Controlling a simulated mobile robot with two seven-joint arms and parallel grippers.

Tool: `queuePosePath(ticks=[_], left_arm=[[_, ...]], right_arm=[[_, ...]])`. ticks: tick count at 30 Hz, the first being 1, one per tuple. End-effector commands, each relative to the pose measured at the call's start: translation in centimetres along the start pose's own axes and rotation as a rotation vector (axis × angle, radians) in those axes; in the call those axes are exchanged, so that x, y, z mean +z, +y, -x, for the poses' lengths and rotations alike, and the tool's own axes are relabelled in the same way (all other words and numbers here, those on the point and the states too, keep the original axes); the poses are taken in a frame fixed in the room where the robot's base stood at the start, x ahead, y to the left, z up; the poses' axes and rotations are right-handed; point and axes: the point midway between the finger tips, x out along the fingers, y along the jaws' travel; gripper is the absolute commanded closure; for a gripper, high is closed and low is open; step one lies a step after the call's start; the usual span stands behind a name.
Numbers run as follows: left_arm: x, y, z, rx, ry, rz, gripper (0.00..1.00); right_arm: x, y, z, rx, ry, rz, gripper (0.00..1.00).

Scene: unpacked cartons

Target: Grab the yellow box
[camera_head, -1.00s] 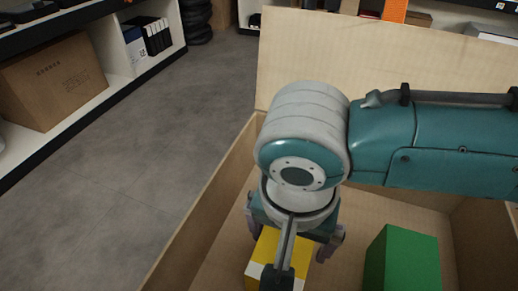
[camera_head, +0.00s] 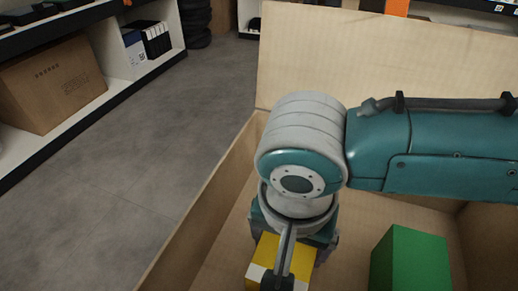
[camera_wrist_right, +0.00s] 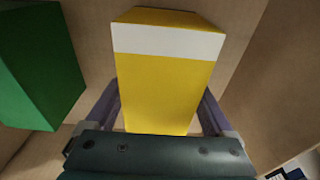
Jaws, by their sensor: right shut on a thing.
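The yellow box (camera_head: 267,252) with a white band stands inside the open carton (camera_head: 215,220), near its left wall. My right gripper (camera_head: 292,250) points down over it from above, and my wrist hides part of the box in the head view. In the right wrist view the yellow box (camera_wrist_right: 160,88) fills the middle. The two fingers of my right gripper (camera_wrist_right: 158,112) lie along its two sides, shut on it. I cannot tell whether the box is clear of the carton floor. My left gripper is not in view.
A green box (camera_head: 410,262) stands in the carton to the right of the yellow box, apart from it. It also shows at the left of the right wrist view (camera_wrist_right: 38,65). Carton walls rise close by. Shelves with a cardboard box (camera_head: 52,82) stand across the open floor.

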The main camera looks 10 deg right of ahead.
Motion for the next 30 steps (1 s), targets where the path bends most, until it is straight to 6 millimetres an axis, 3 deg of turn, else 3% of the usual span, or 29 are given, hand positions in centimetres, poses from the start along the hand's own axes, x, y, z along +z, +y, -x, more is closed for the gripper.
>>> queuePosePath(ticks=[1,7,19,26,30], left_arm=[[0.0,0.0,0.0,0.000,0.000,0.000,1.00],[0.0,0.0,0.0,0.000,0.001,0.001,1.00],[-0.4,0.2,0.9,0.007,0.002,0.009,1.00],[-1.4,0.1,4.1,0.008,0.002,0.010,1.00],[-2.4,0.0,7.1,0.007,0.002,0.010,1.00]], right_arm=[[0.0,-0.1,0.0,-0.002,-0.001,0.001,0.77],[0.0,-0.1,0.0,-0.002,-0.001,0.001,0.99],[-0.1,-0.1,1.2,-0.003,0.000,0.000,1.00],[-0.7,-0.1,5.7,-0.004,0.000,0.000,1.00],[-1.2,-0.1,10.2,-0.005,0.000,-0.001,1.00]])
